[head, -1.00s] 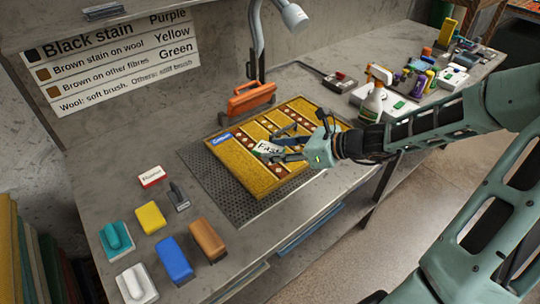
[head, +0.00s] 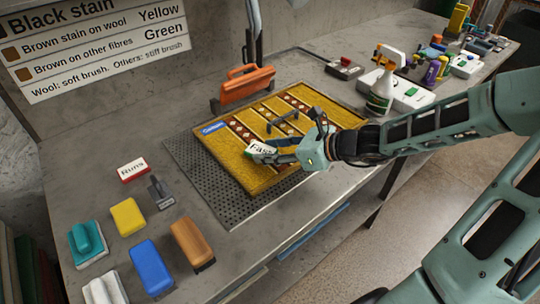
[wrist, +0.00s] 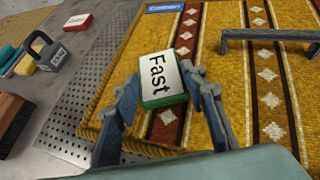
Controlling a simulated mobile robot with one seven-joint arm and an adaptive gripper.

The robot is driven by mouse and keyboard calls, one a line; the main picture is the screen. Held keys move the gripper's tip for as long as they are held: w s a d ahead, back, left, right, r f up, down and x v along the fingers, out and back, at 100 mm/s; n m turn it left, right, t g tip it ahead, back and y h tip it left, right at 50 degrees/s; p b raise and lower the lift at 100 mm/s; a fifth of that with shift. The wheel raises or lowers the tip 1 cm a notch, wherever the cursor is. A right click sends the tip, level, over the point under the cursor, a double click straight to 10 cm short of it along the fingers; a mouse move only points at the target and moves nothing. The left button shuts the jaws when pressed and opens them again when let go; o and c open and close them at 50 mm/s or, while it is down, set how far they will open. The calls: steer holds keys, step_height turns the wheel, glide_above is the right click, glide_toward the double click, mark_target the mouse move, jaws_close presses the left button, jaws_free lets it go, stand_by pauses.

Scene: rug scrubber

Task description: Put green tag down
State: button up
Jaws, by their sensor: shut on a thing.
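The green tag (head: 262,147), a small block with a white face reading "Fast" and green sides, is in my gripper (head: 280,152). In the wrist view the tag (wrist: 160,78) sits between the two fingertips (wrist: 165,95), label facing up. The tag is over the yellow patterned rug (head: 232,165), towards its front part. I cannot tell whether it touches the rug or hangs just above it.
A dark bar handle (head: 283,122) stands on the rug. The rug lies on a perforated grey mat (head: 195,165). A red "Runs" tag (head: 133,170), brushes and sponges are at left. An orange-handled tool (head: 247,84) stands behind; a spray bottle (head: 382,92) is at right.

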steer(key=shift+f, duration=0.1)
steer(key=shift+f, duration=0.25)
steer(key=o, duration=0.9)
steer(key=shift+o, duration=0.2)
steer(key=shift+r, duration=0.15)
steer(key=shift+d+r, duration=0.1)
steer(key=shift+r, duration=0.15)
steer(key=p+v, duration=0.3)
steer(key=v, duration=0.7)
steer(key=shift+s+d+r+p, duration=0.15)
steer(key=shift+s+d+p, duration=0.1)
steer(key=shift+d+p, duration=0.05)
steer(key=shift+s+d+r, duration=0.15)
steer(key=shift+s+d, duration=0.1)
steer(key=shift+d, duration=0.05)
